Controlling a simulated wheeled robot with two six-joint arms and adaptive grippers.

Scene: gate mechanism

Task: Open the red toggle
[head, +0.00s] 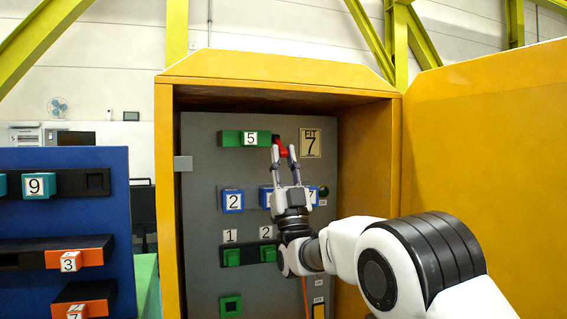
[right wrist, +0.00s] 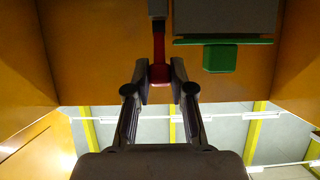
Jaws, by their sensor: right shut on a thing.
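The red toggle (head: 281,145) is a small red lever near the top of the grey panel (head: 200,150) inside the yellow cabinet. My right gripper (head: 283,151) is raised in front of the panel with its fingers around the toggle. In the right wrist view the red toggle (right wrist: 160,70) hangs down between the two fingertips (right wrist: 161,84), and the gripper is shut on it. The exact contact of each finger is hard to see. My left gripper does not show.
A green slider block marked 5 (head: 250,138) is left of the toggle, and a plate marked 7 (head: 310,143) is right of it. Blue blocks (head: 232,201) and green blocks (head: 231,257) sit lower. The yellow door (head: 490,150) stands open at right. A blue panel (head: 65,220) stands at left.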

